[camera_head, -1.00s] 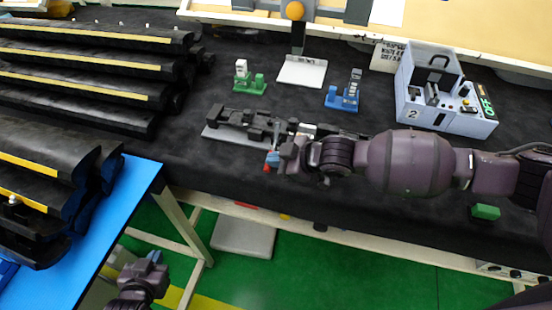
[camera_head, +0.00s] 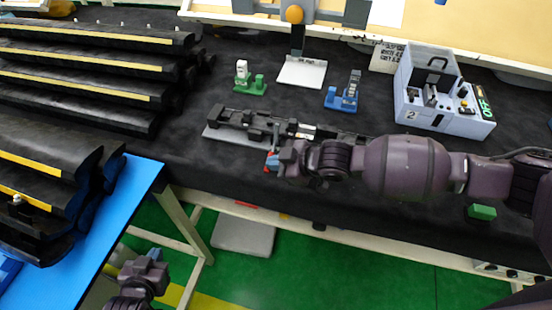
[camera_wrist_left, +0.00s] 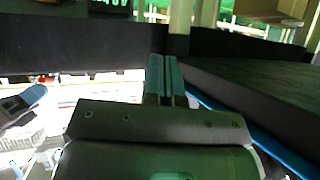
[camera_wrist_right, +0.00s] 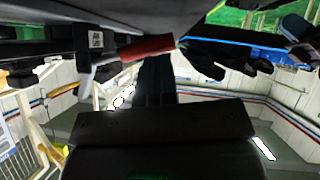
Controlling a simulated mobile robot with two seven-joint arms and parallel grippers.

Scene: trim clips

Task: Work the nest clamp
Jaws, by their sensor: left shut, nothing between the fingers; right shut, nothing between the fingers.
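The clamp fixture (camera_head: 245,122), dark with a long base, lies on a light grey plate at the middle of the black-covered table. A red handle (camera_wrist_right: 147,47) on a grey metal lever shows in the right wrist view, and a small red tip (camera_head: 267,168) shows in the head view. My right gripper (camera_head: 272,160) is shut and empty at the fixture's front side, close to the red handle; whether they touch I cannot tell. My right arm hides part of the fixture's right end. My left gripper (camera_head: 155,255) is shut and empty, low beside the blue table, away from the fixture.
A green stand (camera_head: 250,82) and a blue stand (camera_head: 343,97) stand behind the fixture. A grey box marked 2 (camera_head: 440,112) is at the right. Black trim pieces (camera_head: 80,65) are stacked at the left. A blue table (camera_head: 120,215) is at the front left.

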